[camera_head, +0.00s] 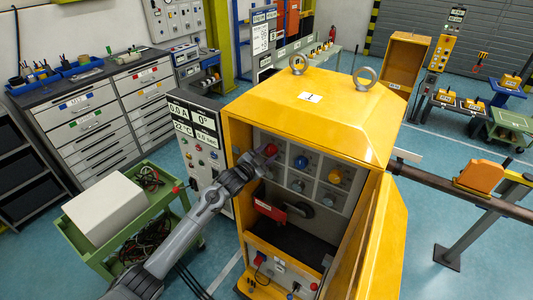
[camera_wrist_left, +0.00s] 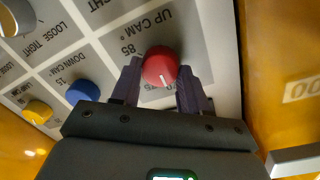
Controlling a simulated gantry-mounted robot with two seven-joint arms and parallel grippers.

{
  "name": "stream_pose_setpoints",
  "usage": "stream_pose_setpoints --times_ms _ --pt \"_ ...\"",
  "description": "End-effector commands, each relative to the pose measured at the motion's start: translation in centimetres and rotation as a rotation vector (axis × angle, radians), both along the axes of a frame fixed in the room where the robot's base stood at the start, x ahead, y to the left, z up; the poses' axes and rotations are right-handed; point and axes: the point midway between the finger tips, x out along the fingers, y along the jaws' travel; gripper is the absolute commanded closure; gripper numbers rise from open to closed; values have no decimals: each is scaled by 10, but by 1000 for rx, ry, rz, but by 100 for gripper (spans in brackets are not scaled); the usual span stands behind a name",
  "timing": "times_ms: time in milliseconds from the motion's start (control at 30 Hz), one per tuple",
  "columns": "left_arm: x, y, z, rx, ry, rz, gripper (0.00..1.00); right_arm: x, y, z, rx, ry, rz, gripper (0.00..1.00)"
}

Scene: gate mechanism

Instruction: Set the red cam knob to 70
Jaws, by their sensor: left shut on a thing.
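The red cam knob (camera_wrist_left: 159,67) sits between the two fingers of my left gripper (camera_wrist_left: 160,88), which is shut on it. Its label reads "UP CAM °" with 85 beside it; the marking beneath the knob is partly hidden by the gripper. A short white line shows on the knob face. In the head view the red knob (camera_head: 271,149) is at the upper left of the panel inside the yellow cabinet (camera_head: 320,110), with my left gripper (camera_head: 262,160) at it. My right gripper is not in view.
A blue knob (camera_wrist_left: 83,91), labelled "DOWN CAM", and a yellow knob (camera_wrist_left: 37,111) share the panel. A red-handled part (camera_head: 270,210) sits below. The cabinet door (camera_head: 384,235) stands open on the right. A grey display cabinet (camera_head: 200,150) and green cart (camera_head: 120,215) stand left.

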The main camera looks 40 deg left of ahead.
Motion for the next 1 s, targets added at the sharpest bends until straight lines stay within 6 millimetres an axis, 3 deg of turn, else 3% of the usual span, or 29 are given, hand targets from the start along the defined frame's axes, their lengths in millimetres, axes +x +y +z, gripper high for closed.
stream_pose_setpoints --times_ms 500,533,700,1000 --pt "0 0 0 -24 -2 1 86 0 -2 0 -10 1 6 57" --pt "0 0 0 -24 -2 1 54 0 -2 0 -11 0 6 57" --pt "0 0 0 -23 -2 1 30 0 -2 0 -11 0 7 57" --pt "-1 0 0 -22 -2 0 30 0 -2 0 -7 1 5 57"
